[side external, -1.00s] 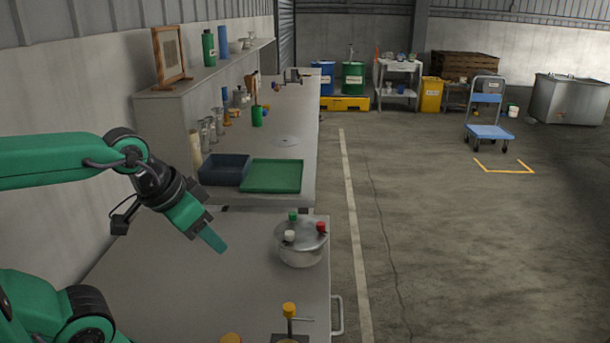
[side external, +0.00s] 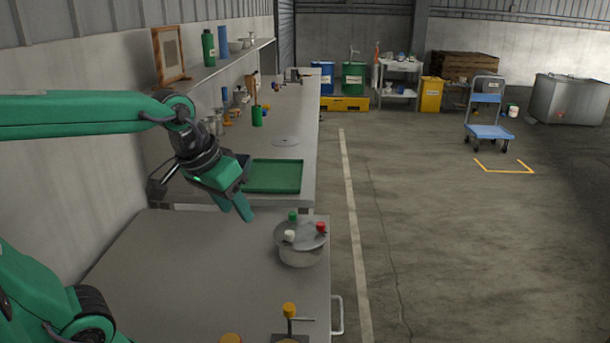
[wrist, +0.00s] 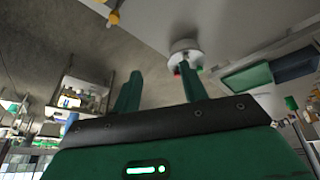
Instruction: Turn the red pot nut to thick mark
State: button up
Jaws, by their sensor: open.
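The pot (side external: 300,253) is a round grey metal vessel with a lid, standing upright near the right edge of the near bench. On its lid sit a red nut (side external: 321,227) at the right, a white nut (side external: 289,236) at the front left and a green nut (side external: 292,216) at the back. My gripper (side external: 240,213) is open and empty, up and to the left of the pot in the side view, touching nothing. The wrist view shows both fingers apart (wrist: 158,85) and the pot (wrist: 184,48) beyond the right finger. I cannot make out a thick mark.
A yellow-topped post (side external: 289,311) stands at the bench's front edge. A green tray (side external: 273,177) lies on the bench behind. The near bench top (side external: 190,275) is clear left of the pot. A handle (side external: 337,316) sticks out at the right.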

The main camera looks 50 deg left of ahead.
jog(key=w+a+r+n+g, duration=0.1)
jog(key=w+n, duration=0.2)
jog(key=w, duration=0.6)
jog(key=n+g, duration=0.4)
jog(key=n, duration=0.3)
send_near(321, 223)
jog(key=shift+s+d+f, duration=0.1)
jog(key=shift+s+f, duration=0.05)
jog(key=shift+s, duration=0.3)
jog(key=shift+w+f, duration=0.25)
jog(key=shift+f, duration=0.05)
jog(key=shift+f, duration=0.15)
jog(key=shift+f, duration=3.75)
grip_shut()
